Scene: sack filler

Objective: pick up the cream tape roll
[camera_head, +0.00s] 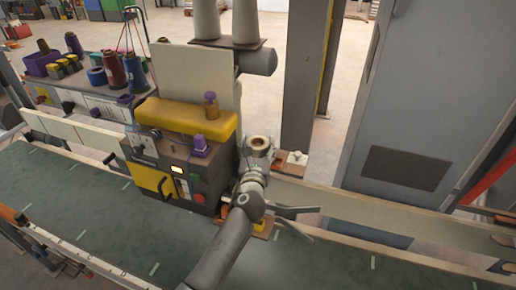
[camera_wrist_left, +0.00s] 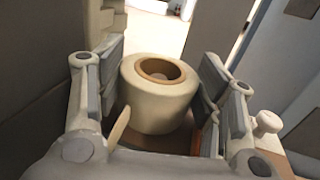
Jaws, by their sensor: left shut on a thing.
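The cream tape roll (camera_head: 258,151) stands beside the right side of the sack filler machine in the head view, its brown core facing up. In the left wrist view the cream tape roll (camera_wrist_left: 155,105) sits between the finger pads. My left gripper (camera_head: 257,163) is shut on it, with one finger on each side; it also shows in the left wrist view (camera_wrist_left: 157,95). The roll's lower part and what lies beneath it are partly hidden by the gripper. My right gripper is not in view.
The machine (camera_head: 170,155) with a yellow top stands close left of the gripper. A small white knob-like thing (camera_head: 297,157) is just to the right, also in the wrist view (camera_wrist_left: 267,123). A grey cabinet (camera_head: 420,110) stands farther right. Thread cones (camera_head: 112,70) are at left.

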